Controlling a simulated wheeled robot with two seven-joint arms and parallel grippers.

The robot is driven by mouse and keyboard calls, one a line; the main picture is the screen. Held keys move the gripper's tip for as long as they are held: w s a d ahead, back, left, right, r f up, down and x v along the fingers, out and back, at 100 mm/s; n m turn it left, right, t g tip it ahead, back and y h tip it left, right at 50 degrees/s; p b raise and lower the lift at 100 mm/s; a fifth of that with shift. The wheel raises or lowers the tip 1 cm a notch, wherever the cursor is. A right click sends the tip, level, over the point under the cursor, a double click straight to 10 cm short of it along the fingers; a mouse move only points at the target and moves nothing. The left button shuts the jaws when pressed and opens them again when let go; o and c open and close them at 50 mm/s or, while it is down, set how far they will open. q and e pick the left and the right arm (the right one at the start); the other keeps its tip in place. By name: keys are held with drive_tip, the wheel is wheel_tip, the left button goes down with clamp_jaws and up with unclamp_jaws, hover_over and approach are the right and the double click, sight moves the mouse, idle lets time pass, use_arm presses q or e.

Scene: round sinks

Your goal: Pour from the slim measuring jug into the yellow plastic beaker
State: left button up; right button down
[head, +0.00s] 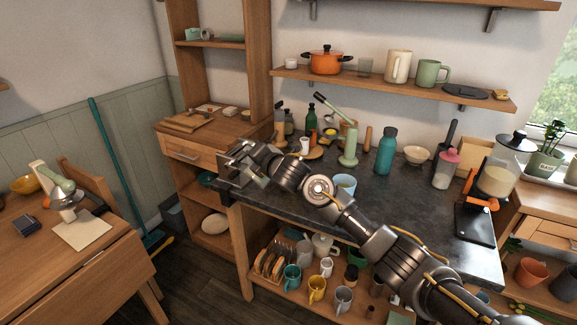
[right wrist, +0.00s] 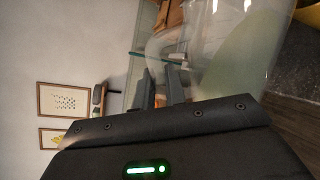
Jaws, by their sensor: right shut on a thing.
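My right gripper (head: 240,163) comes in from the lower right in the head view and is over the counter's left end. In the right wrist view its fingers (right wrist: 160,90) are shut on the curved handle of a clear jug (right wrist: 240,50), apparently the slim measuring jug. Pale greenish colour shows through its wall; I cannot tell if this is liquid. In the head view the jug is not clearly made out behind the gripper. A small yellow item (head: 329,133) stands at the back of the counter, partly hidden; I cannot tell if it is the yellow beaker. My left gripper is not in view.
A pale blue cup (head: 345,184) stands on the dark counter (head: 395,200) near my right forearm. A yellow mug (head: 317,288) is on the lower shelf.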

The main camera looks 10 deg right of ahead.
drive_tip(key=shift+w+d+r+m, duration=0.15)
drive_tip(key=shift+d+r+m, duration=0.15)
drive_tip(key=shift+m, duration=0.1)
idle(1.4)
drive_tip(key=f+n, duration=0.1)
drive_tip(key=s+a+f+n, duration=0.1)
drive_tip(key=n, duration=0.1)
drive_tip(key=shift+a+t, duration=0.3)
drive_tip(key=shift+s+a+f+n+h, duration=0.15)
drive_tip(key=shift+f+n+h, duration=0.15)
drive_tip(key=shift+f, duration=0.2)
drive_tip(key=s+a+f+n+t, duration=0.2)
drive_tip(key=a+f+n, duration=0.2)
drive_tip(key=f+n, duration=0.4)
drive_tip(key=shift+s+a+f, duration=0.35)
drive_tip(key=shift+s+f, duration=0.05)
drive_tip(key=shift+f, duration=0.75)
